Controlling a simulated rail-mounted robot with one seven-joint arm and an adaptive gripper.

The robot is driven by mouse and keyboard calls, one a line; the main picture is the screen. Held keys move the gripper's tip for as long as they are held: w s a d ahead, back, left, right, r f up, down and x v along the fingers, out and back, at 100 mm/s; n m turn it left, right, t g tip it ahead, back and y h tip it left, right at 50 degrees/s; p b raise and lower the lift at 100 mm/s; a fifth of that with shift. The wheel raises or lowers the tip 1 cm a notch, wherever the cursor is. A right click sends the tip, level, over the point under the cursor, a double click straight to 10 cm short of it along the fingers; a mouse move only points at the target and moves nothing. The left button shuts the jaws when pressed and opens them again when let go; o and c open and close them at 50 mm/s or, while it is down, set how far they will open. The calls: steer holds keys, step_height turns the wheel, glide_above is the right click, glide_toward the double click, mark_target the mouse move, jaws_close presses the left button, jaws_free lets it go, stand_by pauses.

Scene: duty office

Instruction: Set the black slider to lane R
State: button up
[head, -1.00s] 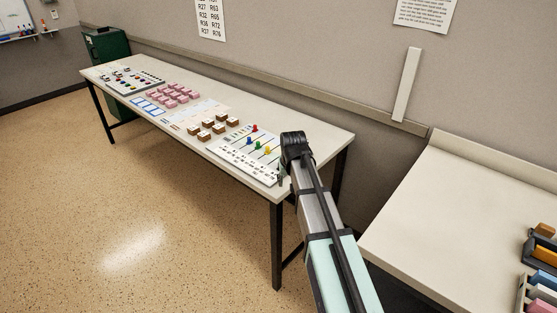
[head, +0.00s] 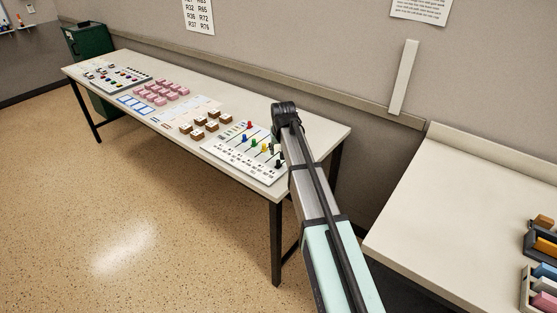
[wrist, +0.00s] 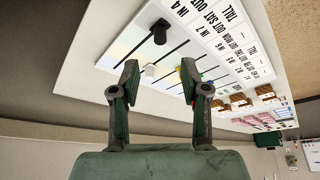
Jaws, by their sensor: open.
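The black slider (wrist: 159,32) is a dark knob on a slot of the white slider board (wrist: 88,75), at the top of the wrist view. In the head view the board (head: 215,148) lies on the long table's near end. My gripper (wrist: 159,80) is open and empty, with its two dark fingers apart below the black knob in the wrist picture. A white knob (wrist: 150,70) shows between the fingertips; I cannot tell how far below them it is. In the head view my arm hides most of the gripper. I cannot read a lane R label.
Red (head: 250,125), blue (head: 244,138), green (head: 254,143) and yellow (head: 264,148) knobs stand on the same board. Brown-and-white blocks (head: 198,134) and pink blocks (head: 160,97) lie farther along the table.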

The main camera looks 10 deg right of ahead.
mark_target(278, 161)
steer(key=p+x, duration=0.1)
steer(key=x, duration=0.8)
steer(key=shift+w+f+p, duration=0.1)
steer(key=shift+f+p, duration=0.15)
steer(key=shift+p, duration=0.05)
jaws_close()
